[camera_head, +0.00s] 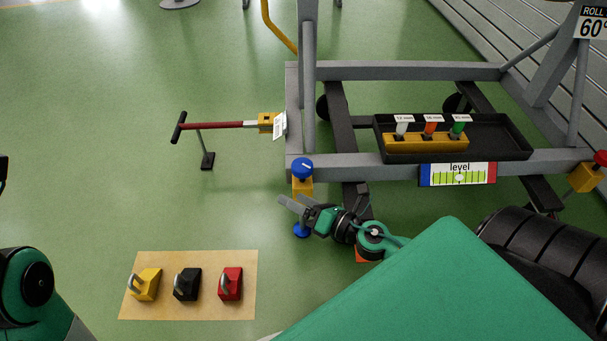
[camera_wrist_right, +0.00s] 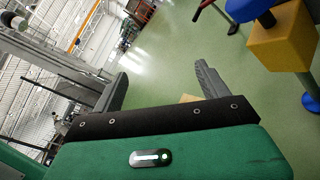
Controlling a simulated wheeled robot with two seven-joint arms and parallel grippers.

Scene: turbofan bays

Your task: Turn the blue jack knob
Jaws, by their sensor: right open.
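The blue jack knob (camera_head: 302,168), with a white mark on top, sits on a yellow block (camera_head: 303,187) at the frame's near left corner. A blue foot (camera_head: 301,232) shows below it. My right gripper (camera_head: 288,203) is open and empty, just nearer than the block and apart from the knob, its fingers pointing left. In the right wrist view, the knob (camera_wrist_right: 246,9) and block (camera_wrist_right: 285,40) are at the upper right, outside the space between the fingers (camera_wrist_right: 162,82). My left arm shows at the lower left; its gripper is out of view.
A grey frame (camera_head: 400,71) carries a dark tray (camera_head: 495,153) and a level gauge (camera_head: 458,174). A red-handled bar (camera_head: 215,126) extends left from it. A tan mat (camera_head: 190,311) with yellow, black and red padlocks lies at the lower left. Green floor is clear at far left.

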